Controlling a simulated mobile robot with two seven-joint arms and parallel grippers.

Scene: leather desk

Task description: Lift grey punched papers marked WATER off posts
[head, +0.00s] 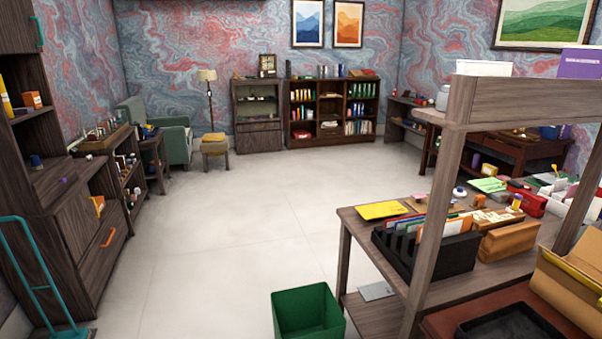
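I cannot make out any grey punched papers marked WATER or any posts in the head view. A flat grey piece (377,291) lies on the lower shelf of the wooden desk (352,218) at the right; it is too small to tell what it is or whether it is marked. A yellow folder (382,210) and some green papers (487,185) lie on the desk top. Neither of my grippers is in view.
A black file sorter (420,258) with folders stands on the desk. A shelf post (430,235) blocks part of the desk. A green bin (306,312) stands on the floor beside it. A teal trolley (40,270) stands at the left. The middle floor is clear.

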